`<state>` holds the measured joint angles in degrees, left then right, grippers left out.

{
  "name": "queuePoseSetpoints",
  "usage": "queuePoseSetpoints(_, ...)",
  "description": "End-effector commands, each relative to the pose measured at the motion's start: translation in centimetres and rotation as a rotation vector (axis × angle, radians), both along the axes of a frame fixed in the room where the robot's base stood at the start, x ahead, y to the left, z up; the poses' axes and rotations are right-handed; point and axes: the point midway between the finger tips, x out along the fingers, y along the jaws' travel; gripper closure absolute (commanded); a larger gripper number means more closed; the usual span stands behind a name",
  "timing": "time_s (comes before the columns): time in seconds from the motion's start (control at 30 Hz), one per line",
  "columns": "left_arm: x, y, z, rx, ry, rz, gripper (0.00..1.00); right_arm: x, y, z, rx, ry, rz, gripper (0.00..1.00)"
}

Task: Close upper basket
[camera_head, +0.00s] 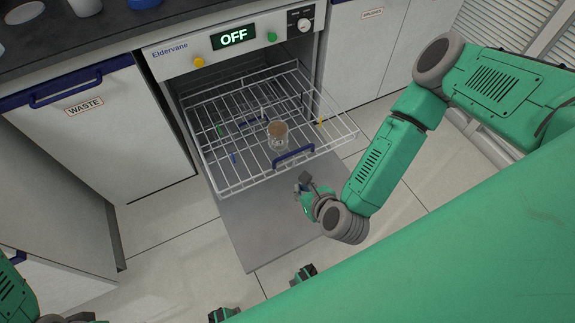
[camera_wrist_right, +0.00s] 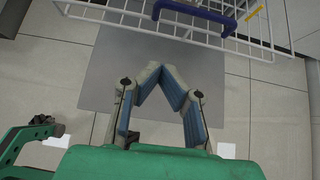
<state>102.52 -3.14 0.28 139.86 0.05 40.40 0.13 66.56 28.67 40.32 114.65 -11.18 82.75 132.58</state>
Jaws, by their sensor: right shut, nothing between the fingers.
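The upper basket (camera_head: 230,172) is a white wire rack, pulled well out of the open machine. A blue handle (camera_head: 293,156) sits on its front rail; the handle also shows at the top of the wrist view (camera_wrist_right: 195,12). A glass jar with brown contents (camera_head: 278,136) stands in the basket. My right gripper (camera_head: 305,182) is in front of the basket, just short of the handle and apart from it. In the wrist view its fingertips (camera_wrist_right: 166,72) meet with nothing between them. Part of my left arm shows at the bottom left; its gripper cannot be made out.
The lowered door panel (camera_head: 270,225) lies below the basket. The machine's front (camera_head: 235,40) shows "OFF". A waste drawer (camera_head: 95,110) with a blue handle is on the left, and closed cabinets (camera_head: 365,50) are on the right. Tiled floor is clear around the door.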

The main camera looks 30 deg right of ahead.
Motion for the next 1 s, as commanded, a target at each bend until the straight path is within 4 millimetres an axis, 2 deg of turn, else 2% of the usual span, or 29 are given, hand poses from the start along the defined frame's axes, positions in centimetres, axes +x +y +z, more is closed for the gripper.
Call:
queuePoseSetpoints(0.17, 0.0, 0.0, -0.5, 0.0, 0.0, 0.0, 0.2, 1.6, 0.1, -1.3, 0.004, -0.005, -0.006, 1.0)
queuePoseSetpoints(0.57, 0.0, 0.0, -2.5, 0.0, 0.0, 0.0, 0.2, 7.9, 0.4, -6.6, 0.002, -0.004, -0.002, 1.0)
queuePoseSetpoints(0.73, 0.0, 0.0, -2.5, 0.0, 0.0, 0.0, 0.2, 10.4, 0.4, -5.6, 0.004, -0.004, -0.002, 1.0)
queuePoseSetpoints(1.0, 0.0, 0.0, -2.5, 0.0, 0.0, 0.0, 0.2, 11.5, 0.4, -5.4, 0.003, -0.001, -0.003, 1.0)
